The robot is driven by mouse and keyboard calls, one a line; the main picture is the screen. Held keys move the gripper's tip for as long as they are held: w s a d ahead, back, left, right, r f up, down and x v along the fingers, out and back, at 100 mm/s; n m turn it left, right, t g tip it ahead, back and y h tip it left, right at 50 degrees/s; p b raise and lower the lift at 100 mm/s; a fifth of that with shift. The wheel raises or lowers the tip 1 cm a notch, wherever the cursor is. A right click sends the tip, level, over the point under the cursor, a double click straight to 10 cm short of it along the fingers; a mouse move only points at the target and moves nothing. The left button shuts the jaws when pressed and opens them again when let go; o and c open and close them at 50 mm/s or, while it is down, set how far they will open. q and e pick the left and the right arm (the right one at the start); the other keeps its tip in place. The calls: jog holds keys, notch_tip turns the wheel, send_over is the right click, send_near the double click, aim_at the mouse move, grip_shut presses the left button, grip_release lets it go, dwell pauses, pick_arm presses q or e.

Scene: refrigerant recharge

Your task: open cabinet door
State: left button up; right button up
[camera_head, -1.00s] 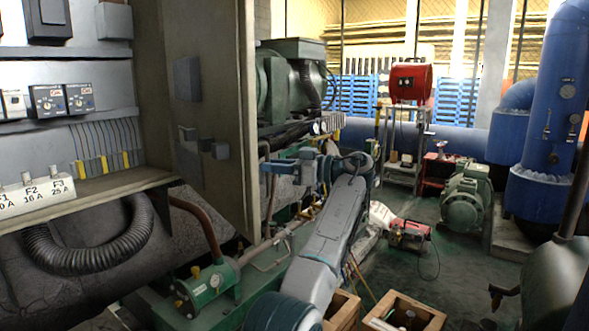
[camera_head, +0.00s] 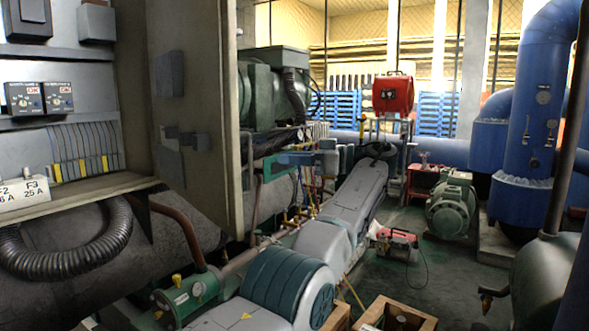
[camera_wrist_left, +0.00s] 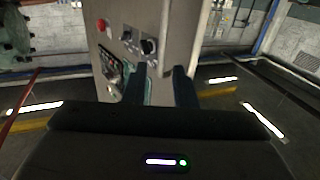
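The cabinet door (camera_head: 193,110) is a tan metal panel hinged to the grey cabinet at left. It stands swung out, its inner face with grey boxes toward the head camera. My left gripper (camera_head: 268,166) is just right of the door's free edge, pointing left. In the left wrist view, the two dark fingers (camera_wrist_left: 161,86) stand apart in front of the door's outer face (camera_wrist_left: 180,30), which carries a red button (camera_wrist_left: 101,24) and black knobs. I see nothing clearly held; contact with the door cannot be told. My right gripper is out of view.
The open cabinet holds breakers, wires and a fuse shelf (camera_head: 75,196). A black corrugated hose (camera_head: 70,258) hangs below. A green motor (camera_head: 275,90) and pipework stand behind the door. Wooden crates (camera_head: 400,312) stand at the lower right. Floor right of my arm is partly free.

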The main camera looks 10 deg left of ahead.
pick_arm(q)
jog(key=shift+s+d+b, duration=0.1)
jog(key=shift+d+b, duration=0.1)
jog(key=shift+b, duration=0.15)
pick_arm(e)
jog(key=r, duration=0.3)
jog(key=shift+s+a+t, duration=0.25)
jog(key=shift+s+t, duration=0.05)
